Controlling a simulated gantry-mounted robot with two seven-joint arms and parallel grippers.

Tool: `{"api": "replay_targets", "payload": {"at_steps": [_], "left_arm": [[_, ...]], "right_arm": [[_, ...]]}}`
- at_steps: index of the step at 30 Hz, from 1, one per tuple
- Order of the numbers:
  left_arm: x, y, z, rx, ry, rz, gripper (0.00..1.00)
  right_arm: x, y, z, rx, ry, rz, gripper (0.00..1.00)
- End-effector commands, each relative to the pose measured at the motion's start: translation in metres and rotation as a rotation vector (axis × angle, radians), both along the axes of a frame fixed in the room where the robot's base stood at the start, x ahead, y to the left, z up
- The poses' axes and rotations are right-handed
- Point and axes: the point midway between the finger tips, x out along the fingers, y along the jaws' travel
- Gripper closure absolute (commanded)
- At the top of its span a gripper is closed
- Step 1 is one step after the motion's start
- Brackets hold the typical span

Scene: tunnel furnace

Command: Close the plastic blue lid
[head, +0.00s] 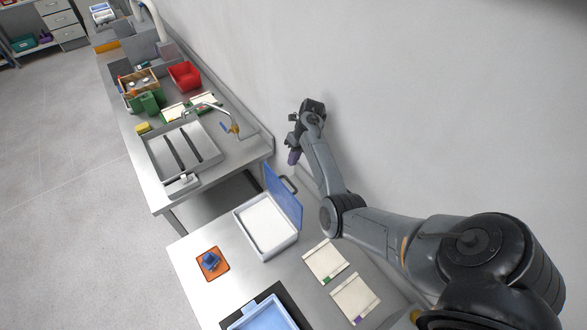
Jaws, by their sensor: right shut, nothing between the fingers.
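The blue plastic lid (283,199) stands up, open, along the right side of a white-and-blue box (267,249) on the near metal table. The box's pale inside is uncovered. A dark handle shows at the lid's upper right edge. My right gripper (292,156) is shut and empty, above and behind the lid near the wall. It appears apart from the lid. My right arm reaches in from the lower right. My left gripper is not in view.
An orange tile with a blue piece (211,264) lies left of the box. Two cream boards (325,262) lie to its right. A blue tray (262,315) sits on a black mat in front. The wall (380,100) is close behind my right arm.

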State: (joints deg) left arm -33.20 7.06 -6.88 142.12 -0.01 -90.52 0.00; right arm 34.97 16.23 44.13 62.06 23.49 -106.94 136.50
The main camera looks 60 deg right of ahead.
Motion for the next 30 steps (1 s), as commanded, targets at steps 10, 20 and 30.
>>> {"api": "replay_targets", "payload": {"at_steps": [10,20,30], "left_arm": [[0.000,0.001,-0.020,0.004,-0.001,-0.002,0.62],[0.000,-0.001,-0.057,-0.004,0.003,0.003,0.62],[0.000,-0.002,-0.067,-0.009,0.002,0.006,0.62]], "right_arm": [[0.007,0.018,-0.051,0.008,0.003,-0.006,1.00],[0.013,0.029,-0.082,0.004,0.002,-0.005,1.00],[0.015,0.034,-0.090,0.004,0.002,-0.006,1.00]]}}
